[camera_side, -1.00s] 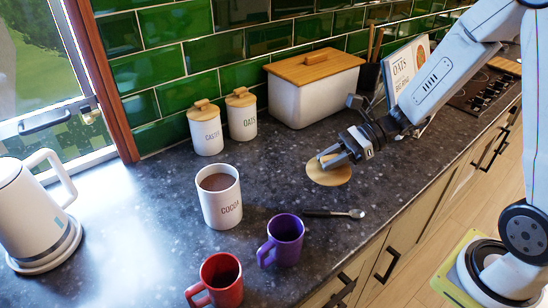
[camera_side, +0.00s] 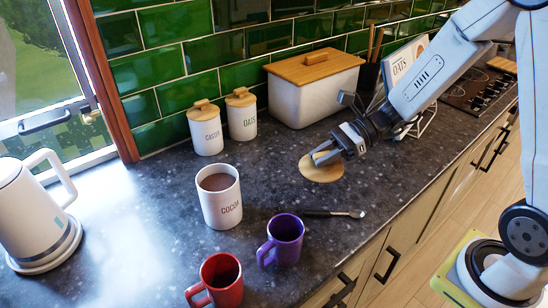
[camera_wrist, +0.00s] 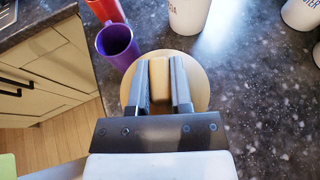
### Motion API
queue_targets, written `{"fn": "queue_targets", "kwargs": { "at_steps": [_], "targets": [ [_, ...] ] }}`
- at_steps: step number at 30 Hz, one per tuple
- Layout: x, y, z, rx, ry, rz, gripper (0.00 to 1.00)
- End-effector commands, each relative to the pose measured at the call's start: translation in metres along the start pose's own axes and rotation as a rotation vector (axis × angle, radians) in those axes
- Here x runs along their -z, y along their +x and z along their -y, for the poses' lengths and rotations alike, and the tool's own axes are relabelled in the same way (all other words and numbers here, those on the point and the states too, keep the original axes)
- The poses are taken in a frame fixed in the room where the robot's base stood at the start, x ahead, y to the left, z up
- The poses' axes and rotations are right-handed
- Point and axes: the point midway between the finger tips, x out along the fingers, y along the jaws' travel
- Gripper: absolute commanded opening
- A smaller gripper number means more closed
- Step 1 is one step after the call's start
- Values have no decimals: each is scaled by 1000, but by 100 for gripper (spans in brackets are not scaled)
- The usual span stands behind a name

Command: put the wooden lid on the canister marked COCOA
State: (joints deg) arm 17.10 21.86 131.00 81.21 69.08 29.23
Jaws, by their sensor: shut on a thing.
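The wooden lid (camera_side: 322,170) is a round light-wood disc with a block handle, at or just above the dark counter right of the canister. In the wrist view the lid (camera_wrist: 200,98) shows around and beyond my fingers. My gripper (camera_side: 325,155) is shut on the lid's handle, which shows between the two fingers (camera_wrist: 160,85). The white canister marked COCOA (camera_side: 222,208) stands upright and open, with brown contents near its rim. Part of the canister also shows at the top of the wrist view (camera_wrist: 187,14). I cannot tell whether the lid touches the counter.
A purple mug (camera_side: 285,240), a red mug (camera_side: 222,281) and a spoon (camera_side: 333,212) are near the front edge. Two small lidded canisters (camera_side: 207,132) (camera_side: 242,118) and a white bread bin (camera_side: 315,95) stand by the tiles. A kettle (camera_side: 32,215) is far left.

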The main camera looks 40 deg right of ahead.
Motion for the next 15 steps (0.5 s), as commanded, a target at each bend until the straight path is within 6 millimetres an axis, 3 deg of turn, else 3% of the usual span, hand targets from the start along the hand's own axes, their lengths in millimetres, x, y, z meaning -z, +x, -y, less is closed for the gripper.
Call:
{"fn": "queue_targets", "kwargs": {
  "at_steps": [8,15],
  "targets": [
    [-25,38,30,-88,-39,1,0],
    [-57,84,52,-179,-77,1,0]
  ]
}}
